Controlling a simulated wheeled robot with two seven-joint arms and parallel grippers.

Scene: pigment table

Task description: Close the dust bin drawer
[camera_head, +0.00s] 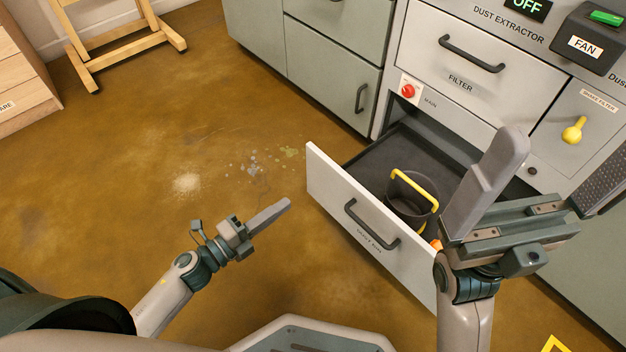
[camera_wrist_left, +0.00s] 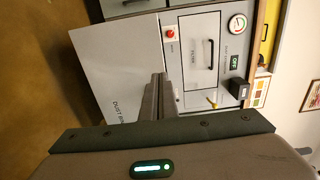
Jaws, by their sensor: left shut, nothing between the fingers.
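The dust bin drawer (camera_head: 335,200) is pulled out from the grey cabinet, with a dark handle (camera_head: 370,228) on its white front. A dark bucket (camera_head: 405,205) with a yellow handle stands inside it. The drawer's white front (camera_wrist_left: 112,75) fills the left of the left wrist view. My left gripper (camera_head: 285,205) is shut and empty, to the left of the drawer front, apparently apart from it; its fingers (camera_wrist_left: 160,88) also show in the left wrist view. My right gripper (camera_head: 568,150) is open and empty, over the drawer's right side, hiding part of it.
Above the drawer are the filter drawer (camera_head: 475,75), a red main switch (camera_head: 408,91), a yellow shake-filter knob (camera_head: 573,130) and a fan box (camera_head: 590,40). Grey cabinets (camera_head: 330,60) stand left of it. A wooden easel (camera_head: 120,45) is at the back left.

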